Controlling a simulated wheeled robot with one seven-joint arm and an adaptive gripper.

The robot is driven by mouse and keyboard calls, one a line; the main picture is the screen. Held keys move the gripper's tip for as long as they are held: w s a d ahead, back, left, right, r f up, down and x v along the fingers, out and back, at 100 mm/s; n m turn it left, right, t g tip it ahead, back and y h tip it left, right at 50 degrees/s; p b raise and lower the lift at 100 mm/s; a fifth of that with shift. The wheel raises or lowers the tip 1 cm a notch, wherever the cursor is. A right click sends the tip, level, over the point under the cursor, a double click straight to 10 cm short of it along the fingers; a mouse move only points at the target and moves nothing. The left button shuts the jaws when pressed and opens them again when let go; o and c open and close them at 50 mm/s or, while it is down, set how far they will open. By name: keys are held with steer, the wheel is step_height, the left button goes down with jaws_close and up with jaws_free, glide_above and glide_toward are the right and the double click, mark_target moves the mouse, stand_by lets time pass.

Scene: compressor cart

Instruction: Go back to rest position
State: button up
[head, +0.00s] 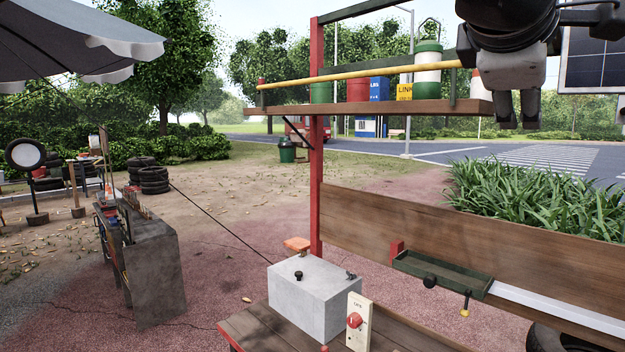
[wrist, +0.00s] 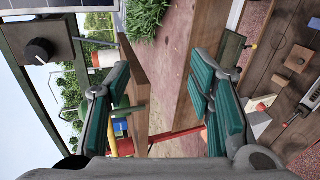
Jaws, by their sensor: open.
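My gripper (head: 517,108) hangs at the top right of the head view, fingers pointing down, in front of the right end of the wooden shelf (head: 380,107). In the wrist view my gripper (wrist: 160,105) shows its two green-padded fingers wide apart. Nothing is held between them. Through the gap I see the wooden boards and some green grass, turned sideways. The fingers partly hide the shelf and the things beyond it.
Below are a grey box (head: 314,297), a panel with a red knob (head: 355,320) and a green tray (head: 442,272). Open ground lies left.

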steer(key=s+a+f+m+g+y, duration=0.1)
steer(key=s+a+f+m+y, duration=0.1)
steer(key=f, duration=0.8)
steer(key=s+a+f+m+g+y, duration=0.2)
steer(key=s+f+m+y, duration=0.2)
steer(key=s+f, duration=0.3)
steer(key=s+a+f+m+g+y, duration=0.2)
steer(key=s+f+m+y, duration=0.1)
steer(key=f, duration=1)
steer(key=shift+s+f+m, duration=0.4)
steer(key=shift+s+m, duration=0.2)
steer(key=shift+s, duration=0.35)
steer(key=shift+c, duration=0.4)
